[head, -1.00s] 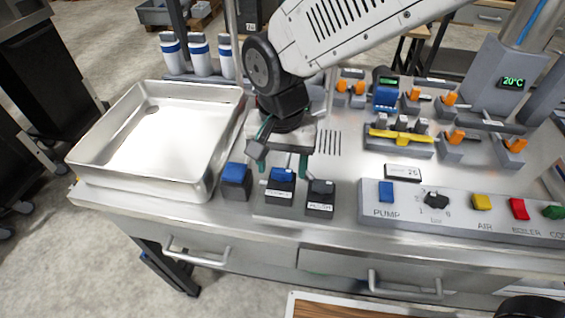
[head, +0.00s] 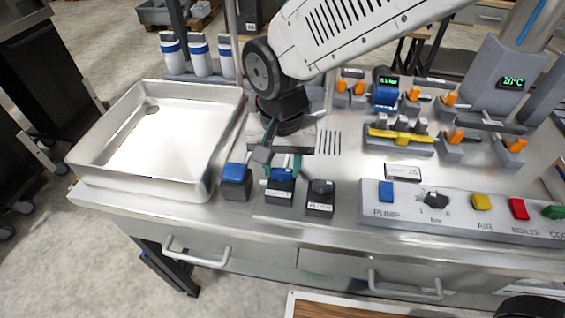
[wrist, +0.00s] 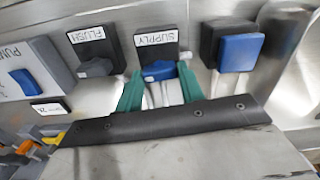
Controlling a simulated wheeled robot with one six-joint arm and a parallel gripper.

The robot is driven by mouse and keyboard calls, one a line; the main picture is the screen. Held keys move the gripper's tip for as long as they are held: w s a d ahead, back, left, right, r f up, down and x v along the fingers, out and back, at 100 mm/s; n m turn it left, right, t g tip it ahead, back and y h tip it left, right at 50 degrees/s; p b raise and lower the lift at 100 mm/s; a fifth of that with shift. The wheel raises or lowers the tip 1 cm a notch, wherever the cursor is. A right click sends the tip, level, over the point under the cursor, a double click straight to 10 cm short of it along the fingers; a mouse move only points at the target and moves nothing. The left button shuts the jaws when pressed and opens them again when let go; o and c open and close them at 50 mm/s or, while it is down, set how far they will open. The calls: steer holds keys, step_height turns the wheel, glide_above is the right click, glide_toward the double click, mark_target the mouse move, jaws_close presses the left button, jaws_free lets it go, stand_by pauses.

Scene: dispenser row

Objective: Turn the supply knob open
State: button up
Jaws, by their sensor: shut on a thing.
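The supply knob (head: 283,173) is blue, on a dark box whose label reads SUPPLY in the wrist view. It stands at the bench's front, between a box with a blue top and the flush knob. My gripper (head: 277,160) is shut on the supply knob, coming from above and behind. In the wrist view, the green fingers (wrist: 159,76) stand on either side of the blue knob (wrist: 158,70). In the head view the fingers partly cover the knob, so its exact angle is hard to read.
The blue-topped box (head: 236,181) is close on the left and the black flush knob (head: 321,192) close on the right. A steel tray (head: 140,185) lies further left. A switch panel (head: 410,222) with PUMP, AIR and BOILER controls runs to the right.

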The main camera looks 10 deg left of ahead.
steer(key=n, duration=0.8)
steer(key=shift+n, duration=0.4)
steer(key=n, duration=0.4)
steer(key=shift+n, duration=1.9)
steer(key=o, duration=1)
steer(key=shift+r, duration=0.1)
